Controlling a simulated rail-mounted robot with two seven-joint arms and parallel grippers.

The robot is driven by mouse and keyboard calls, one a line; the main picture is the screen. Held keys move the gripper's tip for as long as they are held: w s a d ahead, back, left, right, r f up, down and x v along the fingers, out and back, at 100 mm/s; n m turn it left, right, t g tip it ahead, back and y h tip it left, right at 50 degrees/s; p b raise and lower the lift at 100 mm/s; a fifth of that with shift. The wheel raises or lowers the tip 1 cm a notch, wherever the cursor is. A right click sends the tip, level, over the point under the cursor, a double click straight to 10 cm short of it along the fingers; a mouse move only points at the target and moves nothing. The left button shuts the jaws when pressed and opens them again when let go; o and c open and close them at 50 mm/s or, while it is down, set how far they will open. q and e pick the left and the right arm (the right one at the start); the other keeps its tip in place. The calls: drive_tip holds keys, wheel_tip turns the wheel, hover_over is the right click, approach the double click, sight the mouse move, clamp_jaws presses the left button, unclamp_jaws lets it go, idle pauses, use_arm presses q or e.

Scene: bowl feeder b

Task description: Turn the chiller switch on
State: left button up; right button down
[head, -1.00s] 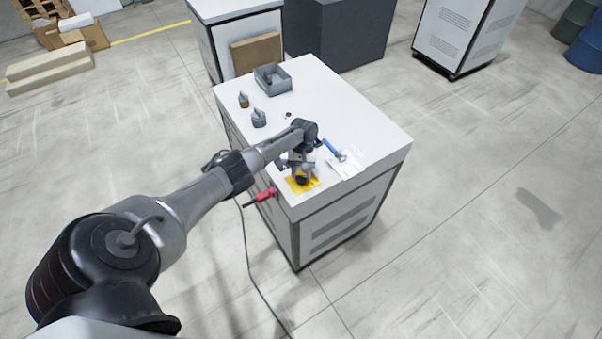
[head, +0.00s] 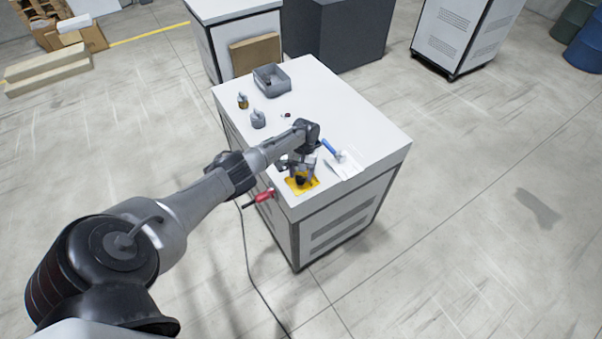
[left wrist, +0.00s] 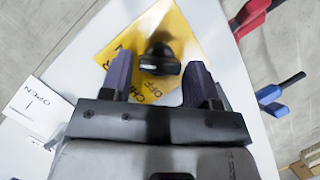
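The chiller switch is a black rotary knob (left wrist: 162,64) on a yellow plate (left wrist: 128,42); "OFF" and part of another word are readable there. In the head view the plate (head: 314,184) lies at the table's near corner, with the dark knob under my left gripper (head: 301,172). In the left wrist view my left gripper (left wrist: 160,75) is open, its two dark fingers spread wide. The knob shows between and slightly beyond the fingertips; I cannot tell whether either finger touches it. My right gripper is not in view.
A red-handled part (head: 265,195) sticks out from the table's side near the plate. A blue-handled part (head: 331,148) and a white label lie right of the gripper. A grey bin (head: 272,79) and small grey and brown items (head: 258,118) stand farther back on the white tabletop (head: 340,105).

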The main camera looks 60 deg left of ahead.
use_arm(q)
drive_tip(key=shift+o, duration=1.2)
drive_tip(key=shift+r, duration=0.1)
drive_tip(key=v, duration=1.3)
drive_tip(key=shift+r+b, duration=0.35)
drive_tip(key=shift+b, duration=0.05)
drive_tip(key=shift+w, duration=0.1)
